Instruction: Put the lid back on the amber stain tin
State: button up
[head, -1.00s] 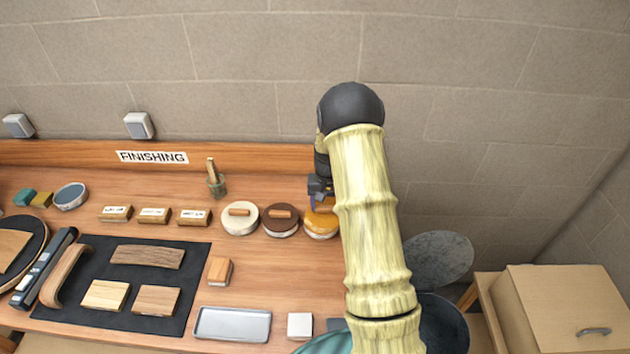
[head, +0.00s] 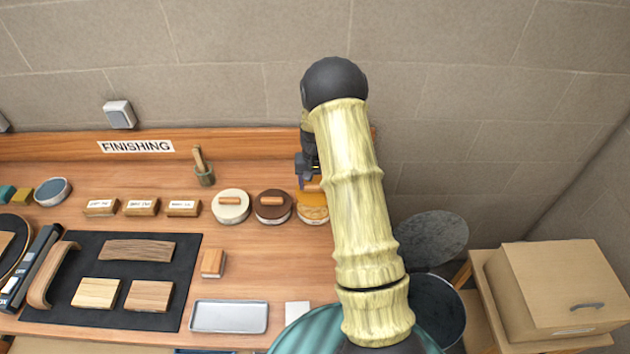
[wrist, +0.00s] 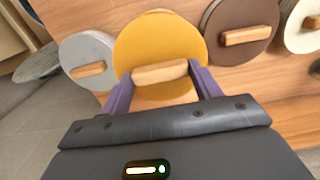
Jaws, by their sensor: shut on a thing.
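My gripper (wrist: 160,76) is shut on this handle, one purple finger at each end. In the head view my gripper (head: 308,185) is over the amber tin, with the lid at the tin's top. I cannot tell whether the lid is seated or slightly raised.
A brown-lidded tin (head: 272,211) and a cream-lidded tin (head: 231,211) stand left of the amber one. A grey-lidded tin (wrist: 88,50) is close on its other side. A metal tray (head: 229,317) and dark mat (head: 190,255) lie nearer the front. A grey bin (head: 437,305) stands at right.

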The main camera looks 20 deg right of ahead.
aim_at(315, 194)
jog(key=shift+f+b, duration=1.45)
jog(key=shift+f, duration=1.15)
jog(key=shift+f, duration=0.15)
dwell(0.6)
jog(key=o, duration=1.3)
jog(key=shift+d+r+p, duration=0.1)
jog(key=shift+r+p, duration=1.95)
jog(key=shift+r, duration=1.5)
